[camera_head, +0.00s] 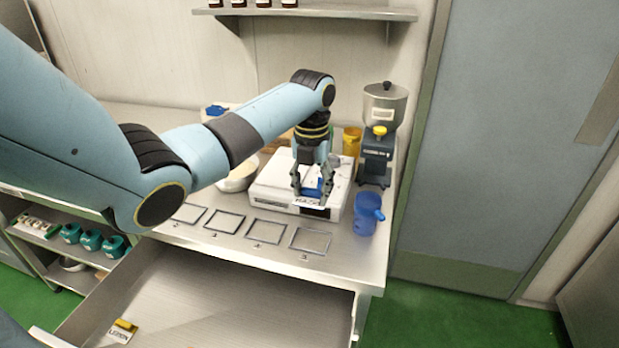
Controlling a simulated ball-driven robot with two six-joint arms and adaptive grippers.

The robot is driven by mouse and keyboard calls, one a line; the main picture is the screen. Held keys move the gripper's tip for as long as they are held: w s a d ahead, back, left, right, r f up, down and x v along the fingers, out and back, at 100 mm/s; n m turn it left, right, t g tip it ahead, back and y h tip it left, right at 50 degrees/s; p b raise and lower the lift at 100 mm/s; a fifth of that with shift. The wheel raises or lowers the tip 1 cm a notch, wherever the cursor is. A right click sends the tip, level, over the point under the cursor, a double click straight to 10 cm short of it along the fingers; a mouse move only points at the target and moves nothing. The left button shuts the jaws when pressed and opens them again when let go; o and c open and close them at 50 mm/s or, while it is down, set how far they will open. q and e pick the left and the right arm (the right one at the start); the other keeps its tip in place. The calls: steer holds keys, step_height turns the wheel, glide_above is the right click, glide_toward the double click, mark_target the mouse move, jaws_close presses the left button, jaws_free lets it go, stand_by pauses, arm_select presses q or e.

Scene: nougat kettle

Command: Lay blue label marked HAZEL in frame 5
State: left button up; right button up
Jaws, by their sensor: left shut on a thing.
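My left gripper (313,187) is shut on the blue label marked HAZEL (311,201). It holds the label in front of the white machine on the counter, with the white lettered face below the blue grip part. Several thin dark frames lie in a row on the steel counter, and all look empty. The rightmost frame (311,240) lies below and nearer than the gripper. It appears to be frame 5, but its small number is hard to read. My right gripper is not in view.
The white boxy machine (272,188) stands right behind the label. A blue jug (365,221) stands right of the rightmost frame, near the counter edge. A grinder (379,135) stands behind it. An open drawer (220,300) below the counter holds a yellow label (122,331).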

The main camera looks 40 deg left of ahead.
arm_select(q)
steer(key=shift+s+d+f, duration=0.2)
steer(key=shift+d+f, duration=0.1)
steer(key=shift+f, duration=0.55)
steer(key=b, duration=0.8)
glide_above(311, 239)
step_height(311, 239, down, 8)
steer(key=shift+r, duration=0.15)
steer(key=shift+d+f+b, duration=0.1)
steer(key=shift+f+b, duration=0.3)
steer(key=shift+f, duration=0.7)
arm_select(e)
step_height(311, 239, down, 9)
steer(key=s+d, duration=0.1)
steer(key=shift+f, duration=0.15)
arm_select(q)
steer(key=shift+r, duration=0.1)
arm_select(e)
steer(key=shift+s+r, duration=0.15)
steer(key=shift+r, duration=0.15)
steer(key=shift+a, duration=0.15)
arm_select(q)
steer(key=shift+p, duration=0.3)
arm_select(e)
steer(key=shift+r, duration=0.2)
